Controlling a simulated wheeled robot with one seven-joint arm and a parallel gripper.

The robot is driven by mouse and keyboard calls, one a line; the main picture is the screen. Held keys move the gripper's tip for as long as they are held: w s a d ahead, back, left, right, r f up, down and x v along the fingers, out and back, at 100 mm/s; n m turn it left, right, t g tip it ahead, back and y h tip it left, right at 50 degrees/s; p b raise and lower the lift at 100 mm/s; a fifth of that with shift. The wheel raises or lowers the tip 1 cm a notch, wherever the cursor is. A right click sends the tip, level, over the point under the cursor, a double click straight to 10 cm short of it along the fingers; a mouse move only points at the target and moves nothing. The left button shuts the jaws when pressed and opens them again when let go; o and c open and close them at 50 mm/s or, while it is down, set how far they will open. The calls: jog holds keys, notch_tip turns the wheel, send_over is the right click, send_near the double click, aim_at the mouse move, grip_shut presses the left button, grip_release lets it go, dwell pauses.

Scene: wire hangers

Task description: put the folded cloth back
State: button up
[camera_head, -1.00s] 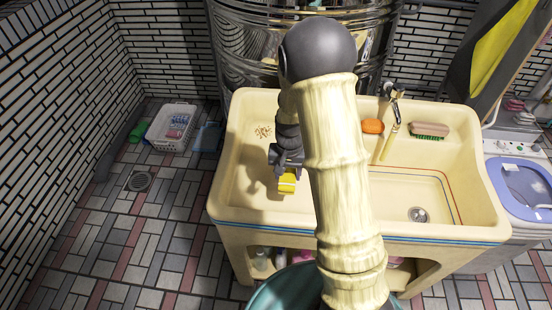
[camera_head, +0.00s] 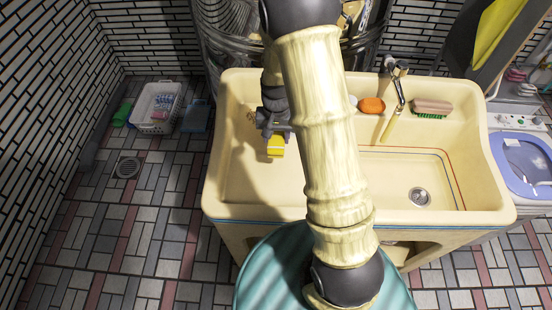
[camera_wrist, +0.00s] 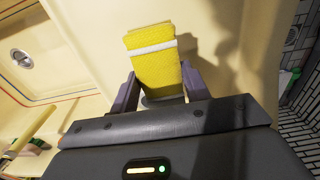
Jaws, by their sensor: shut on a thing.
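The folded cloth (camera_head: 275,147) is yellow, with a white band across it in the wrist view (camera_wrist: 153,65). My gripper (camera_head: 274,129) is shut on it, with one dark finger on each side of the cloth in the wrist view (camera_wrist: 157,88). The cloth hangs over the left part of the cream sink (camera_head: 240,185). I cannot tell whether it touches the sink surface. My arm hides part of the sink's middle.
An orange soap (camera_head: 372,105), a brush (camera_head: 432,108) and a tap (camera_head: 401,88) are at the sink's back. A white basket (camera_head: 147,125) stands on the floor at left. A washing machine (camera_head: 525,165) stands at right. A yellow cloth (camera_head: 497,32) hangs at upper right.

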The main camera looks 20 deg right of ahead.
send_over(276, 161)
notch_tip(276, 161, down, 6)
jog(key=shift+s+r, duration=0.1)
dwell(0.3)
jog(key=shift+f+p, duration=0.35)
jog(key=shift+f, duration=1.75)
jog(key=o, duration=0.9)
jog(key=shift+r, duration=0.15)
notch_tip(276, 161, up, 12)
jog(key=shift+f+b, duration=0.1)
jog(key=shift+b, duration=0.35)
